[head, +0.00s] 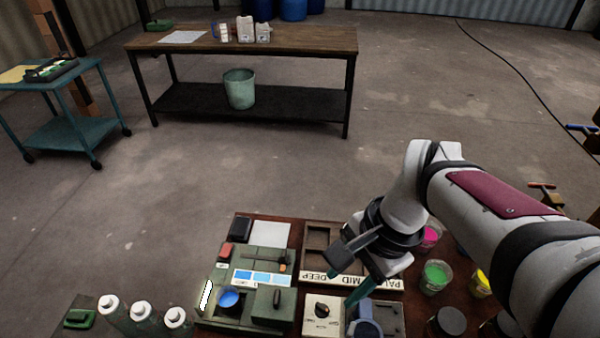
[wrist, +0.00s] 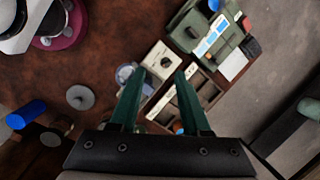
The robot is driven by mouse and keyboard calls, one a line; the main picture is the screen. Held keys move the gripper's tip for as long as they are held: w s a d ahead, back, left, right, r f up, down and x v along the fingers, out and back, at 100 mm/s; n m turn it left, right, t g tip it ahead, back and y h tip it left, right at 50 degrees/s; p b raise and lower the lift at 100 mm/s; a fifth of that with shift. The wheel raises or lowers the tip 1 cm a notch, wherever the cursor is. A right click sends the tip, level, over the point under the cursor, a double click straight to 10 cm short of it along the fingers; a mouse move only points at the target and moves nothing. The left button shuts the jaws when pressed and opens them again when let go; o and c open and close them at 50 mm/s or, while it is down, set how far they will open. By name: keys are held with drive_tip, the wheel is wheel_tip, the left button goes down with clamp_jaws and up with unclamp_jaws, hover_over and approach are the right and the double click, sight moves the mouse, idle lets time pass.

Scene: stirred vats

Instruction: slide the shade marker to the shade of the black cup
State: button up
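A green unit (head: 270,262) carries a strip of white-to-blue shade patches (head: 262,278); the strip also shows in the wrist view (wrist: 211,37). A small orange-brown piece (head: 283,267), possibly the shade marker, sits just behind the strip at its right end. A cup with a dark top (head: 450,321), possibly the black cup, stands at the lower right, partly beside my arm. My gripper (head: 360,294) is open and empty, right of the green unit and above the tray and dial box area. Its two green fingers (wrist: 161,80) are apart in the wrist view.
A tray labelled DEEP, MID, PALE (head: 393,283) and a dial box (head: 310,327) lie near my gripper. A blue-filled vat (head: 229,298) is in the unit. Pink (head: 431,235), green (head: 436,274) and yellow (head: 481,283) cups stand right. White-capped bottles (head: 141,310) stand left.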

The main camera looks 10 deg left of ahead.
drive_tip(key=shift+o, duration=0.8)
drive_tip(key=w+a+f+m, duration=0.1)
drive_tip(key=w+a+m, duration=0.1)
drive_tip(key=w, duration=0.5)
drive_tip(key=shift+w+a+m+y, duration=0.2)
drive_tip(key=shift+m+y, duration=0.1)
drive_tip(key=shift+m, duration=0.1)
drive_tip(key=m, duration=0.4)
approach(285, 252)
drive_tip(key=shift+y, duration=0.4)
drive_tip(key=x, duration=0.9)
drive_tip(key=shift+d+f, duration=0.25)
drive_tip(key=shift+d, duration=0.05)
clamp_jaws()
